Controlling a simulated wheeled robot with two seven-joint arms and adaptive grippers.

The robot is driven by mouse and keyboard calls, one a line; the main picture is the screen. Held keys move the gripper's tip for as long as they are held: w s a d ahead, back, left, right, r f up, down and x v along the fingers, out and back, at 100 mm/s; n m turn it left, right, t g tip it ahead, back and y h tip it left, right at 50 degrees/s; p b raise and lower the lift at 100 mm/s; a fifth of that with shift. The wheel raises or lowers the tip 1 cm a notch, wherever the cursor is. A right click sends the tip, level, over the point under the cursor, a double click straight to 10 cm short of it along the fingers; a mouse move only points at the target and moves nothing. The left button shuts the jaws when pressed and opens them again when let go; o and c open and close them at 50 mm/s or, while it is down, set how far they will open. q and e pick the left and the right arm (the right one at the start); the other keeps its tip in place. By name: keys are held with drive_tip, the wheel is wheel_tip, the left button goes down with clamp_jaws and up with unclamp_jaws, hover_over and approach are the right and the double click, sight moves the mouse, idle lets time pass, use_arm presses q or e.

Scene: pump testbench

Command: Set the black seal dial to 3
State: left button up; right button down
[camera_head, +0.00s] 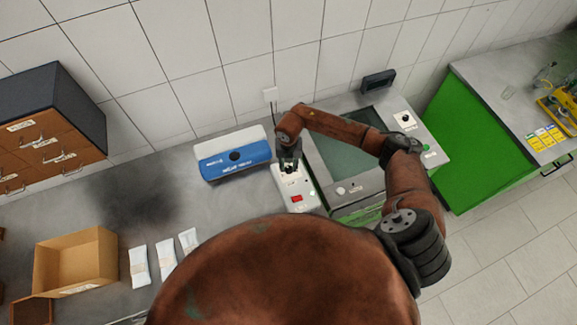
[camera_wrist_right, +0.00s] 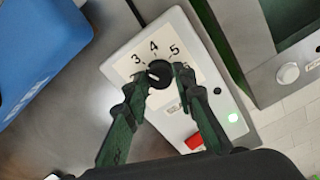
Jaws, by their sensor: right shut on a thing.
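The black seal dial (camera_wrist_right: 160,75) sits on a white control box (camera_wrist_right: 128,50) with printed numbers 3, 4, 5 and 6 around it. A short white mark on the dial lies left of centre and slants up-left, roughly toward the 3; its exact setting is hard to tell. My right gripper (camera_wrist_right: 159,84) is shut on the dial, one finger on each side. The right finger partly covers the 6. In the head view my right gripper (camera_head: 289,165) points down at the box (camera_head: 298,187) and hides most of the dial. My left gripper is not in view.
A blue and white device (camera_head: 233,155) stands left of the box. A grey bench unit with a dark window (camera_head: 345,150) stands right of it. A cardboard box (camera_head: 75,258) and white packets lie left.

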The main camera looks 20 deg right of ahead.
sight(288, 168)
idle(0.3)
drive_tip(key=c, duration=1.6)
unclamp_jaws()
wheel_tip(288, 168, up, 12)
